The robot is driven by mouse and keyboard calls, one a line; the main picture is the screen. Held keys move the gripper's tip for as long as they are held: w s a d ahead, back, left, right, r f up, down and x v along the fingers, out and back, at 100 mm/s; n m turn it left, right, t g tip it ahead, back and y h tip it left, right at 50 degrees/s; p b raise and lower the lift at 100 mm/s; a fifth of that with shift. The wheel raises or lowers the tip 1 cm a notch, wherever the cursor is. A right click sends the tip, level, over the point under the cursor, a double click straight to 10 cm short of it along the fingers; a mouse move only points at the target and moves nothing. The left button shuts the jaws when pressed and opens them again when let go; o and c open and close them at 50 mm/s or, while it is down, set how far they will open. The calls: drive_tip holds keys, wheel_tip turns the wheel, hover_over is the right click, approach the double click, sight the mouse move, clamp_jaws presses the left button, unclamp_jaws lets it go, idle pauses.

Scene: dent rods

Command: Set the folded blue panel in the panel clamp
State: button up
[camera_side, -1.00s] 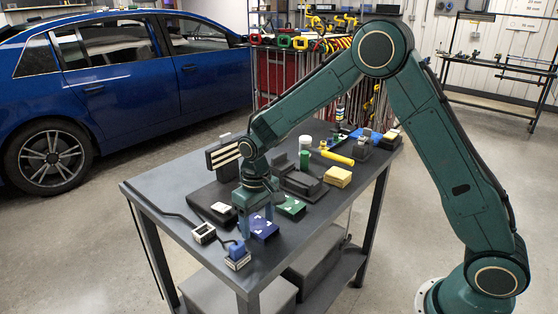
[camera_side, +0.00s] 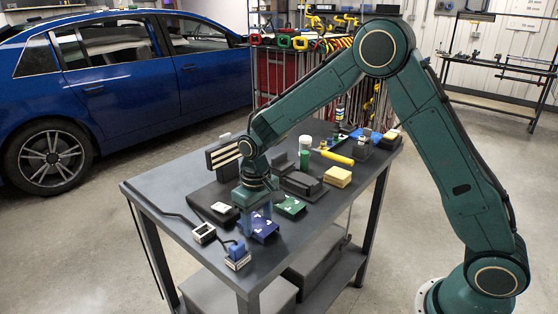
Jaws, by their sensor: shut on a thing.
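The folded blue panel (camera_side: 264,229) lies near the front of the grey workbench, with small white marks on its top. My gripper (camera_side: 253,226) points down at the panel's left and rear part, shut on it. The fingertips and that part of the panel are partly hidden and small in the view. A dark fixture with a raised block (camera_side: 301,182), which looks like the panel clamp, stands behind and to the right of the panel. It appears empty.
A green folded panel (camera_side: 291,206) lies just right of the blue one. A small blue-topped block (camera_side: 237,252) and a white-framed socket (camera_side: 203,233) sit in front and left. A yellow block (camera_side: 338,177) and a green-and-white bottle (camera_side: 305,150) stand farther back.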

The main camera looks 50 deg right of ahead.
sight(258, 223)
drive_tip(key=shift+r, duration=2.85)
drive_tip(key=w+d, duration=0.1)
drive_tip(key=d, duration=0.3)
drive_tip(key=w+d+r, duration=0.1)
drive_tip(key=d, duration=0.3)
drive_tip(key=w+d+r, duration=0.1)
drive_tip(key=d, duration=0.3)
drive_tip(key=shift+d+r, duration=0.1)
drive_tip(key=d+r, duration=0.1)
drive_tip(key=d, duration=0.9)
drive_tip(key=shift+r, duration=0.4)
drive_tip(key=shift+a+f, duration=0.1)
drive_tip(key=shift+f, duration=0.1)
drive_tip(key=shift+f, duration=2.15)
drive_tip(key=shift+f, duration=1.1)
drive_tip(key=o, duration=0.9)
